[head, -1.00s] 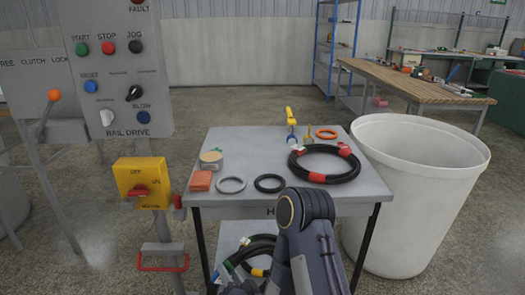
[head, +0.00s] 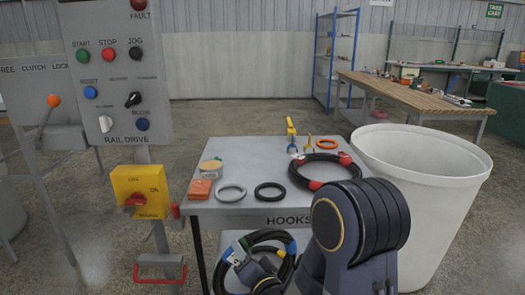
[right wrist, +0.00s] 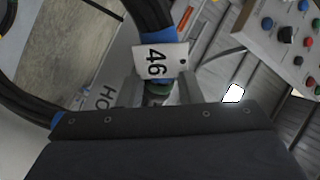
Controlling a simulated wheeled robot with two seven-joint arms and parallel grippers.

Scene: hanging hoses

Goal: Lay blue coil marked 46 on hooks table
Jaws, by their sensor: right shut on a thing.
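The coil marked 46 is a black hose loop with blue bands. It shows in the head view (head: 262,236) at the front edge of the hooks table (head: 240,155), partly hidden by my right arm. Its white tag reading 46 (right wrist: 160,62) faces the right wrist camera beside a blue band. My right gripper (right wrist: 158,92) is shut on the hose by the tag; in the head view its fingers are mostly hidden. The table's front edge reads HOOKS. My left gripper is not in view.
On the tabletop lie a black coil with red bands (head: 318,185), an orange ring (head: 327,143), a grey ring (head: 231,193), a black ring (head: 270,191), an orange block (head: 199,188), a jar (head: 210,167) and a yellow-handled tool (head: 291,130). A white bin (head: 440,190) stands right, a control panel (head: 115,70) left.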

